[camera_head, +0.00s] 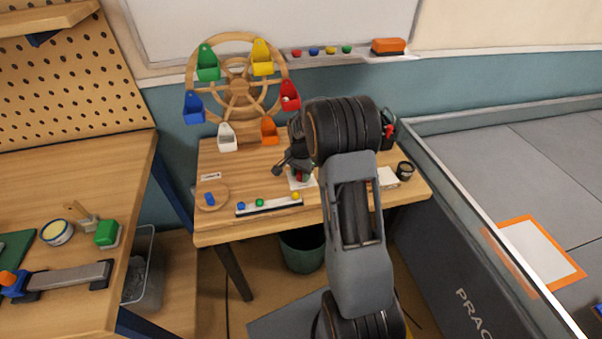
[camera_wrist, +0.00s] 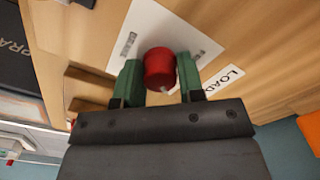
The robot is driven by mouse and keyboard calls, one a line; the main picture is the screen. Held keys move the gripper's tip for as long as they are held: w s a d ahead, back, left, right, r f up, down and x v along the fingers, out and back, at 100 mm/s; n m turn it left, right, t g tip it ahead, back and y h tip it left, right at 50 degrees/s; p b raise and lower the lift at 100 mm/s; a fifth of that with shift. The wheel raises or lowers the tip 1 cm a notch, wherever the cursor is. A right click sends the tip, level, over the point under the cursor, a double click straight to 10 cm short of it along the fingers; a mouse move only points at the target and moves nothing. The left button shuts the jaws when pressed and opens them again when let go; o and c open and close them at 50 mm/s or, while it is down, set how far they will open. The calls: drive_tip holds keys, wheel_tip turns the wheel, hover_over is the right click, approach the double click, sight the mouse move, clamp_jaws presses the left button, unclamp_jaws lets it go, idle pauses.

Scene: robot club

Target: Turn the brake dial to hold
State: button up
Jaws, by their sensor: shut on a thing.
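The brake dial is a red round knob (camera_wrist: 159,66) on a white plate (camera_wrist: 190,22) in the wrist view. A small white mark shows on the knob's lower edge. Two grey labels lie on the plate, one on each side of the knob; I cannot read them. My gripper (camera_wrist: 160,78) has its green fingers on the knob's left and right sides, shut on it. In the head view my gripper (camera_head: 300,174) is over the plate (camera_head: 293,184) on the wooden table (camera_head: 240,230), mostly hidden by my arm.
A Ferris wheel (camera_head: 240,88) with coloured buckets stands at the table's back. A LOAD label (camera_wrist: 222,80) lies near the plate.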

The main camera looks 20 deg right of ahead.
drive_tip(key=o, duration=0.9)
drive_tip(key=shift+r, duration=0.1)
wheel_tip(320, 180, up, 14)
drive_tip(key=shift+f, duration=0.15)
idle(0.4)
